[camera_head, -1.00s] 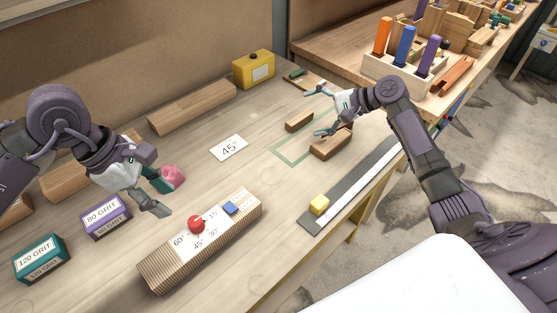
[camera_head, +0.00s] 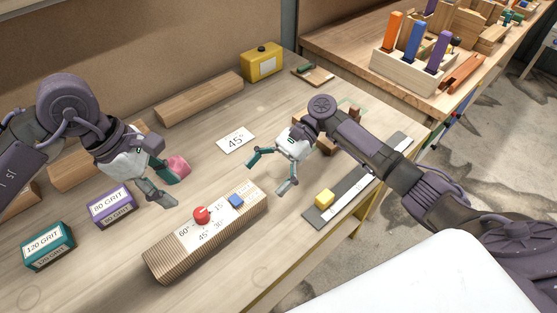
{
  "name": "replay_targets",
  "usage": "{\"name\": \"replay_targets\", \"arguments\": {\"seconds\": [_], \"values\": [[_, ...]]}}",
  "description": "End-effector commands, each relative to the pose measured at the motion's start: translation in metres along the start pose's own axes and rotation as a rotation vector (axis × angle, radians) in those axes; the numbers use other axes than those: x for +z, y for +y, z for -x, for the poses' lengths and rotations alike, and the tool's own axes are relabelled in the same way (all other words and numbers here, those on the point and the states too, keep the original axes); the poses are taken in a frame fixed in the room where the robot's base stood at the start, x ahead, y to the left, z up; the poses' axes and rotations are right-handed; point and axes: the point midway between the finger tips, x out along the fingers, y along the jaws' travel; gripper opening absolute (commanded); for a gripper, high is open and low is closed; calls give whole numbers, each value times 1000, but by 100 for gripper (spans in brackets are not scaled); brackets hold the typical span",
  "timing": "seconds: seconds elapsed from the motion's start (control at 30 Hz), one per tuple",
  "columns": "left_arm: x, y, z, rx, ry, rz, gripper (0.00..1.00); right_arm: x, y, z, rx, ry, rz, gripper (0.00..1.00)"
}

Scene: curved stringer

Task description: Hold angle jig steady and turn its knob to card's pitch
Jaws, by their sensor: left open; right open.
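The angle jig (camera_head: 167,262) is a ribbed wooden block lying diagonally near the table's front edge. Its white top face carries marks including 60°, 45°, 30° and 15°. A red knob (camera_head: 202,215) sits on that face, and a blue piece (camera_head: 236,201) lies right of it. The white card (camera_head: 236,140) reads 45° and lies flat behind the jig. My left gripper (camera_head: 176,187) is open and empty, above the table behind and left of the knob. My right gripper (camera_head: 266,176) is open and empty, behind and right of the jig's right end, apart from it.
The purple 80 GRIT box (camera_head: 111,207) and green 120 GRIT box (camera_head: 48,246) stand left of the jig. A pink object (camera_head: 179,167) lies behind my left gripper. A yellow box (camera_head: 262,63) stands at the back.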

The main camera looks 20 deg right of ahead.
Motion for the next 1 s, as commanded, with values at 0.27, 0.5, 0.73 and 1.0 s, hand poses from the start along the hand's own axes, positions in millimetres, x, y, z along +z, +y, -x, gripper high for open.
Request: {"name": "replay_targets", "arguments": {"seconds": [0.27, 0.5, 0.73, 1.0], "values": [[0, 0, 0, 0, 0, 0, 42, 0, 0, -50, 1, -1, 1, 100], [0, 0, 0, 0, 0, 0, 42, 0, 0, -68, -1, 0, 0, 100], [0, 0, 0, 0, 0, 0, 42, 0, 0, -70, -1, 1, 0, 100], [0, 0, 0, 0, 0, 0, 42, 0, 0, -70, -2, 1, 1, 67]]}}
